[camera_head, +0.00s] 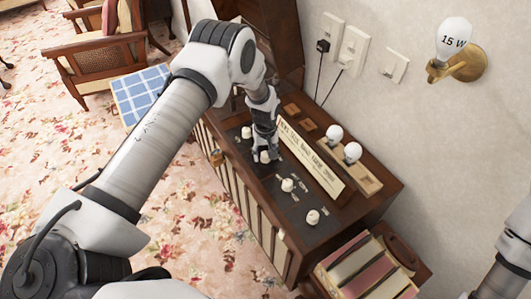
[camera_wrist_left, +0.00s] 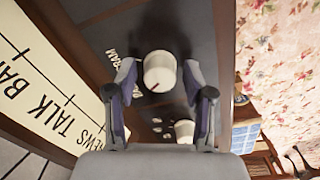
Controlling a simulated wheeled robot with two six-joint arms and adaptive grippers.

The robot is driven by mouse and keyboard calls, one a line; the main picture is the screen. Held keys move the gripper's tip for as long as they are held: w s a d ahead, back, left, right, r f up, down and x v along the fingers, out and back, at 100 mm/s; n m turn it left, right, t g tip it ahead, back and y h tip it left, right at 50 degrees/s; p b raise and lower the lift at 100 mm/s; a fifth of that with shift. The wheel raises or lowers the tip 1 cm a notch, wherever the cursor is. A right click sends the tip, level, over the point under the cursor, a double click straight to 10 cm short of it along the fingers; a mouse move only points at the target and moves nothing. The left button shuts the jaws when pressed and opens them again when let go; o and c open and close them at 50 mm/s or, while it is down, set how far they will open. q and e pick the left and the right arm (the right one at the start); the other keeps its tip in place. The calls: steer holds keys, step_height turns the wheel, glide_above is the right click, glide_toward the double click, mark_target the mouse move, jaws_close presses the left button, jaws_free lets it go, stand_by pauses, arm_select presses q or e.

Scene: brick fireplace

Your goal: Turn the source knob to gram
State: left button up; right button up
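The radio cabinet's dark control panel carries a row of cream knobs. One knob, with GRAM lettering beside it and so apparently the source knob (camera_wrist_left: 160,72), sits between my left fingers in the left wrist view. It has a dark mark near its lower left edge. It also shows in the head view (camera_head: 265,157), at the fingertips. My left gripper (camera_wrist_left: 159,74) is open around it, with a gap visible on both sides. In the head view the left gripper (camera_head: 263,150) points down at the panel. My right gripper is out of view.
Other knobs (camera_head: 288,185) (camera_head: 313,217) (camera_head: 246,132) stand along the panel. The lettered dial (camera_head: 312,160) and two white bulbs (camera_head: 352,151) rise behind it, near the wall. Books (camera_head: 362,271) stand at the front right. A lamp (camera_head: 454,40) is on the wall.

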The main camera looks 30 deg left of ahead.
arm_select(q)
jaws_close()
steer(key=shift+f+m, duration=0.1)
steer(key=shift+m, duration=0.2)
steer(key=shift+m+b, duration=0.8)
steer(key=shift+m, duration=0.1)
steer(key=m+b, duration=0.1)
steer(key=m, duration=0.2)
steer(key=m+b, duration=0.1)
steer(key=m, duration=0.3)
steer(key=shift+b, duration=0.35)
steer(key=shift+m+b, duration=0.3)
steer(key=shift+m, duration=0.9)
